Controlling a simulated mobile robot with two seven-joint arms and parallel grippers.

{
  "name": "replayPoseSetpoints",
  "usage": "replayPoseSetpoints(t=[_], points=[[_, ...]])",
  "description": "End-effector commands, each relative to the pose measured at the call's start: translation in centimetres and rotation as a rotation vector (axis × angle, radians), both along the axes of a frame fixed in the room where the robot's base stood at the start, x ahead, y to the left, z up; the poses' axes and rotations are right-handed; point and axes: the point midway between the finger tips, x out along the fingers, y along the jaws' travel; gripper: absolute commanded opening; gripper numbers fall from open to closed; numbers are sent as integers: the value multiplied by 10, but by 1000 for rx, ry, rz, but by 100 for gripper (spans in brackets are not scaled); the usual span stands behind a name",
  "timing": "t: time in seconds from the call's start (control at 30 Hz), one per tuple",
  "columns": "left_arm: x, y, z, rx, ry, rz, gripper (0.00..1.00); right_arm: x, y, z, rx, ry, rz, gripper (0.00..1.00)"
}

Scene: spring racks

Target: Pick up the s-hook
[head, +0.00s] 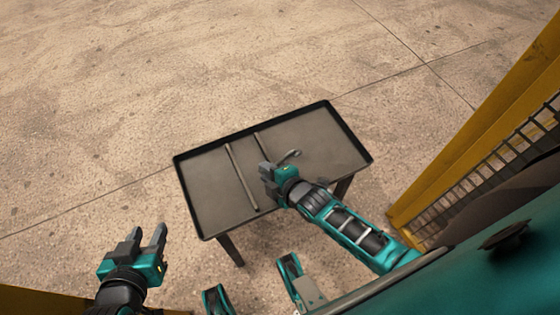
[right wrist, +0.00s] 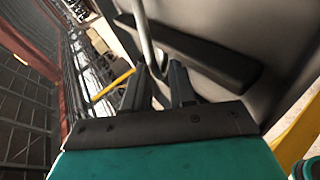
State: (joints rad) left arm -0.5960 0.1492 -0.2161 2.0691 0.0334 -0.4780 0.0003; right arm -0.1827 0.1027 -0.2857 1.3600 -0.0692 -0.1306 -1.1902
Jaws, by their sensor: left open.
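A small curved grey metal piece, which looks like the s-hook (head: 291,155), lies on the dark tray-topped table (head: 213,208), just right of my right gripper (head: 266,167). Part of it may be hidden behind the gripper. My right gripper is low over the middle of the table. In the right wrist view its two fingers (right wrist: 158,75) stand apart, with a grey metal bar (right wrist: 143,35) running towards the gap between them. I cannot tell whether they touch it. My left gripper (head: 149,237) is open and empty, off the table to the lower left.
A long thin rod (head: 240,175) lies on the left half of the table. A shorter rod (head: 262,142) lies above my right gripper, its lower end hidden. The table has a raised black rim. A yellow frame (head: 470,140) with wire mesh stands at the right. The floor beyond is clear.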

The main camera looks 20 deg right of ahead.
Motion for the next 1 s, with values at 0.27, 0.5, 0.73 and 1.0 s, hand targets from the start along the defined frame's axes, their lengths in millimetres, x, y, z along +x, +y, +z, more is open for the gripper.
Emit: replayPoseSetpoints(t=[0.27,0.5,0.73,1.0], points=[[1,0,1,-3,-2,3,43,-1,0,1,0,0,0,13],[3,0,2,-2,-7,3,43,-1,0,0,1,2,0,0],[3,1,2,0,-8,3,43,-1,0,-1,0,3,-1,0],[3,2,5,7,-7,-2,43,-2,0,5,0,4,0,0]])
